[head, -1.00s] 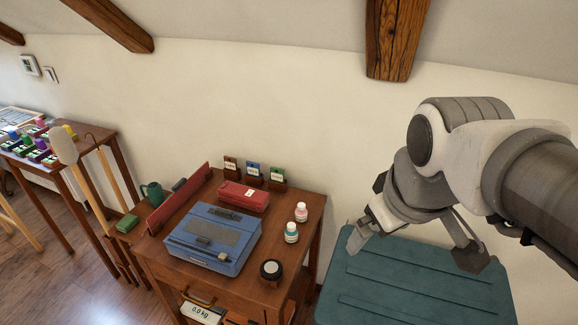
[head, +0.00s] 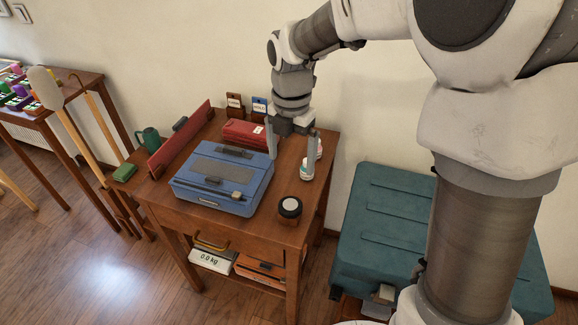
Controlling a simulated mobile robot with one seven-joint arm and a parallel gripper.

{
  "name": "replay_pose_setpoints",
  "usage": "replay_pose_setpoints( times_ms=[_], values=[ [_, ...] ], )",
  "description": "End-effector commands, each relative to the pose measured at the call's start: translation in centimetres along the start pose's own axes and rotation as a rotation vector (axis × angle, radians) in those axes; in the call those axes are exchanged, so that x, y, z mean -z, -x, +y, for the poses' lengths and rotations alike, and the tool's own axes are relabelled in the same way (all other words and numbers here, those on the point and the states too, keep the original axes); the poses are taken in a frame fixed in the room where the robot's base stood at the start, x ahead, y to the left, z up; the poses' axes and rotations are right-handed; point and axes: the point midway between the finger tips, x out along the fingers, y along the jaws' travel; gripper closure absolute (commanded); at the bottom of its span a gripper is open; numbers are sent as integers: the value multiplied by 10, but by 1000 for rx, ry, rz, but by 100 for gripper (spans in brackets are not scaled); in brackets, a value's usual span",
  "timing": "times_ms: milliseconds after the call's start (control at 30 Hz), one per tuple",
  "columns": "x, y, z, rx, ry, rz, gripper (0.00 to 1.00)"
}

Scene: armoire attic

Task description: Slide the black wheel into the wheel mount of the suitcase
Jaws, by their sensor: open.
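A round black object with a pale top (head: 289,208), which looks like the black wheel, lies near the right front edge of the wooden table. The teal suitcase (head: 390,205) stands on the floor right of the table. A small metal bracket (head: 384,294) at its lower front corner may be the wheel mount; too small to be sure. My gripper (head: 290,158) is open and empty, pointing down above the table's back right part. It is behind and above the black object, close to the small bottles. My arm hides the suitcase's right part.
A blue case (head: 222,180) sits left of the black object. A red box (head: 244,133) and a small teal-labelled bottle (head: 307,171) stand near my gripper. Floor in front is clear.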

Motion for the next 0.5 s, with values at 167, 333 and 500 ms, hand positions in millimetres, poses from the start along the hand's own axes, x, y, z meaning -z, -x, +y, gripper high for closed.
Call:
replay_pose_setpoints(
  times_ms=[167,333,500],
  values=[
    [1,-28,2,4,28,6,0],
    [1,-67,1,5,25,7,0],
    [1,-102,1,5,24,6,0]
  ],
)
